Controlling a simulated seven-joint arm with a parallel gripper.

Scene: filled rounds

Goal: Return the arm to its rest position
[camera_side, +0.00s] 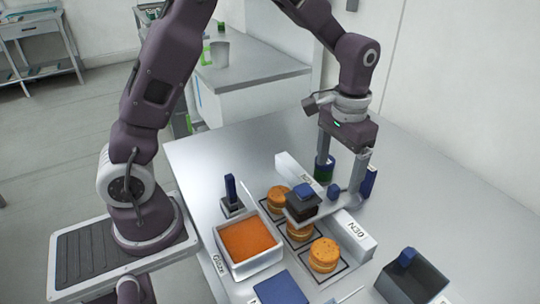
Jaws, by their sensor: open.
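My gripper (340,184) hangs above the right part of the work area, its fingers pointing down and spread apart. A small blue knob (333,191) shows between or just behind the fingertips, and I cannot tell whether either finger touches it. A dark block with a blue top (303,203) and a grey plate sit just left of the fingers, over filled rounds. Golden rounds (277,199) stand in a row on dark-edged squares, with another at the front (323,256). The middle round is partly hidden.
An orange-filled white tray (274,258) is left of the rounds.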

